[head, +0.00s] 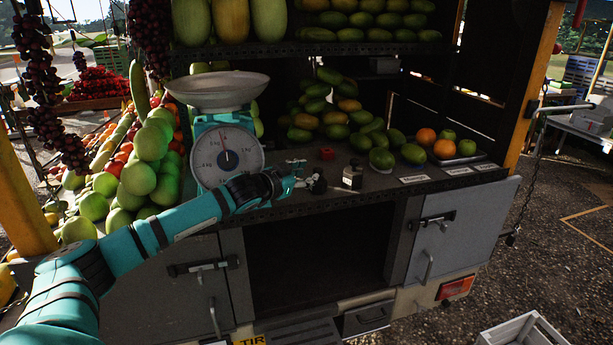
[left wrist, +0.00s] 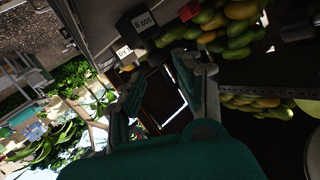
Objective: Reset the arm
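My teal left arm (head: 165,232) reaches in from the left in the head view, across the front of the truck's counter. My left gripper (head: 312,179) is at its end, just above the counter's front edge, right of the scale and left of a small dark weight. In the left wrist view the two fingers of the gripper (left wrist: 158,72) stand apart with nothing between them. The gripper looks open and empty. My right gripper is not in view.
A teal scale (head: 226,155) with a metal pan stands behind the arm. A red block (head: 327,154) and a weight (head: 352,176) sit on the counter near the gripper. Mangoes (head: 335,117) lie behind. A white crate (head: 524,331) is on the ground at lower right.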

